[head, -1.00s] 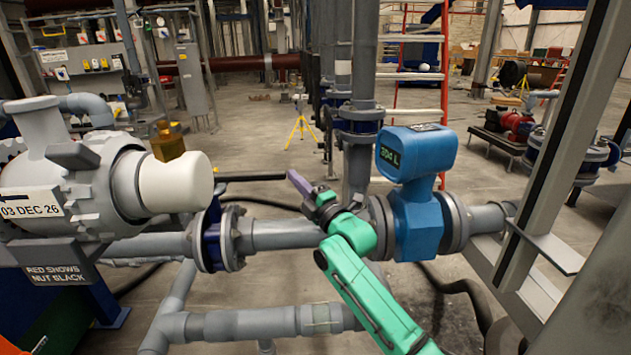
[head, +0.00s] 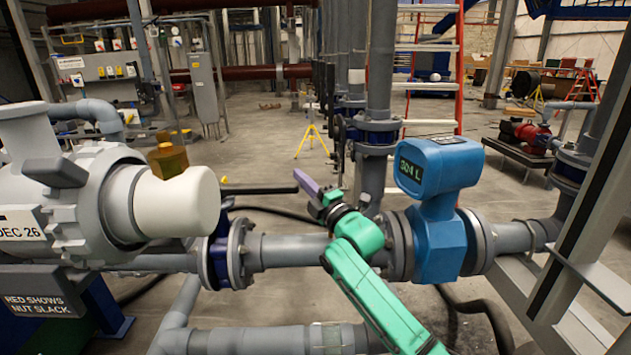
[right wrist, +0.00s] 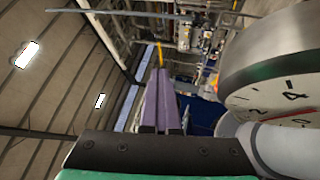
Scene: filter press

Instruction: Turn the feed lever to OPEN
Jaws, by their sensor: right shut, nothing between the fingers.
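A dark straight bar (head: 260,190), which looks like the feed lever's handle, lies level behind the pipe in the head view. Its left end is by the white cylinder, above the blue-flanged valve (head: 217,249). I cannot read any OPEN mark. My right gripper (head: 302,180) has purple fingers, shut and empty, at the bar's right end. I cannot tell whether they touch it. The right wrist view shows the same shut fingers (right wrist: 160,100) side by side, with no lever visible there. My left gripper is not in view.
A blue meter (head: 436,190) stands on the pipe right of my right arm. A white cylinder (head: 178,204) on a grey housing juts out at left. A round gauge (right wrist: 275,105) is close beside the fingers in the wrist view. A grey post rises at right.

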